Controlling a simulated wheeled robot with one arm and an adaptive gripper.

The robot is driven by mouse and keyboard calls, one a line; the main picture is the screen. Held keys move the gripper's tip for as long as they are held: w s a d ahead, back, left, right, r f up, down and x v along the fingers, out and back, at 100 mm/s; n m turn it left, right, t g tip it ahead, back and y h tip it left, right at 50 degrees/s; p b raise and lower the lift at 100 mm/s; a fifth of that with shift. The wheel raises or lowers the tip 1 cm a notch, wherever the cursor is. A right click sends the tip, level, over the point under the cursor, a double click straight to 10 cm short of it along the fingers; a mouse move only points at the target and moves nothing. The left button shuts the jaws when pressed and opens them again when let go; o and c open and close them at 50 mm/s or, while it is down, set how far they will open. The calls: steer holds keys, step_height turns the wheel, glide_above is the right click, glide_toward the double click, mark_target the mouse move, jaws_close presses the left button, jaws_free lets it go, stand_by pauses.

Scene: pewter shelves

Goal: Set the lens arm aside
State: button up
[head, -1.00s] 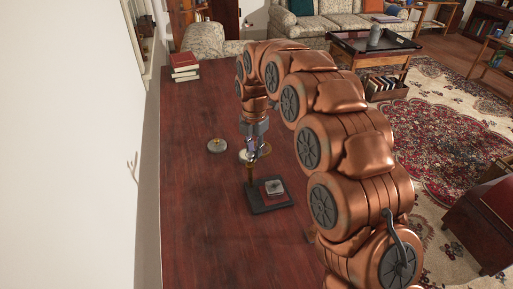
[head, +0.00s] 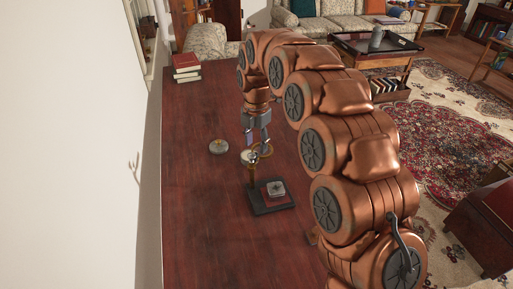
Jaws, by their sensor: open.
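A small stand with a dark square base (head: 262,210) stands on the red-brown table, with a thin post (head: 251,172) rising at its left rear. At the top of the post are a pale round part (head: 248,157) and a brass-coloured ring (head: 264,150). These look like the lens arm, but they are too small to tell how they join the post. A silver square piece (head: 276,188) lies on a red pad on the base. My gripper (head: 256,146) points down just above the post top, open, with its fingers apart. I cannot tell whether it touches the ring.
A round silver disc with a small knob (head: 218,146) sits left of the stand. The table (head: 205,220) is clear at the left and front. A white wall borders its left side.

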mark_target(257, 153)
step_height(257, 153, up, 9)
stand_by(0.4)
steer(key=s+d+r+m+p, duration=0.2)
steer(key=s+d+r+m, duration=0.1)
steer(key=s+d+m, duration=1.3)
steer(key=s+d+f+m, duration=0.2)
steer(key=s+m, duration=0.2)
steer(key=s, duration=0.4)
steer(key=s+d+f+m+g, duration=0.1)
steer(key=s+d+f+m, duration=0.1)
steer(key=s, duration=0.6)
steer(key=s+d+f+m, duration=0.2)
steer(key=s+d+m, duration=0.1)
steer(key=s+m, duration=0.4)
steer(key=shift+s+d+g+p, duration=0.15)
steer(key=shift+s+g+p, duration=0.25)
steer(key=shift+s, duration=0.65)
